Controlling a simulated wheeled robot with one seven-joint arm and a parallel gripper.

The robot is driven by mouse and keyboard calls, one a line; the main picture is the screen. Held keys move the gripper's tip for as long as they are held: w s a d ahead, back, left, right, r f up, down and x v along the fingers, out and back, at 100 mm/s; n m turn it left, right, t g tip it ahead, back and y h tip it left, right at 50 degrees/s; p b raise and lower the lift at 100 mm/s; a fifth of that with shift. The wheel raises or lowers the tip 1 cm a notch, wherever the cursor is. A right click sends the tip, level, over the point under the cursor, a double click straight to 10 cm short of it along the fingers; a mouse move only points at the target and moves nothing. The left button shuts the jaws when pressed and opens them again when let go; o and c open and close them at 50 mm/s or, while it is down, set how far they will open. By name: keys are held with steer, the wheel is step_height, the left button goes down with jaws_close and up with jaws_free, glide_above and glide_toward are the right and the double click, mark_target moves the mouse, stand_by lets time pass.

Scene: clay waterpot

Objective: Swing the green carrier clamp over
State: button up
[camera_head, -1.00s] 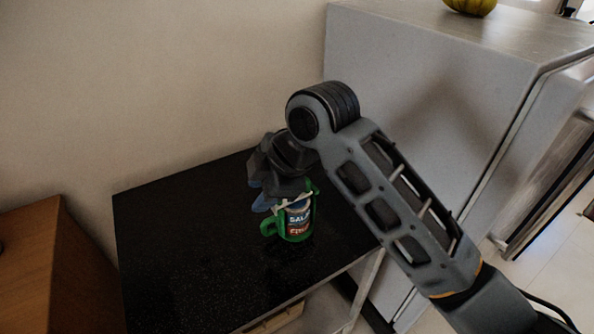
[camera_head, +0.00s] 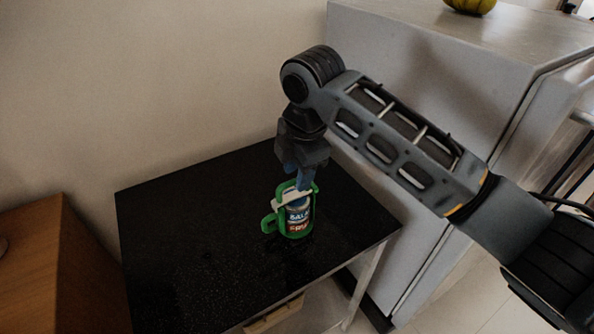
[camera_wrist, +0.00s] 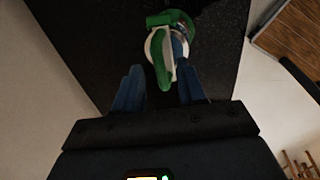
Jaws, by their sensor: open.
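The green carrier (camera_head: 269,223) stands upright on the black tabletop and holds a can (camera_head: 297,217) with a printed label. A green and white clamp part (camera_head: 287,194) shows across the top of the can; its exact position is hard to tell. In the wrist view the green carrier (camera_wrist: 172,18) is at the top middle, with a green bar (camera_wrist: 161,68) running down over the white can top. My gripper (camera_wrist: 158,72) has its two blue fingers apart, with the bar's lower end between or just beyond the tips. In the head view my gripper (camera_head: 298,187) is just above and behind the can. I cannot tell whether it touches.
The black tabletop (camera_head: 190,250) is clear around the carrier. A grey cabinet (camera_head: 420,60) stands close on the right and a wall behind. A brown wooden cabinet (camera_head: 40,265) is at the left. A yellow-green gourd (camera_head: 470,4) sits on the grey cabinet.

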steer(key=shift+f, duration=0.55)
jaws_close()
steer(key=shift+a, duration=0.1)
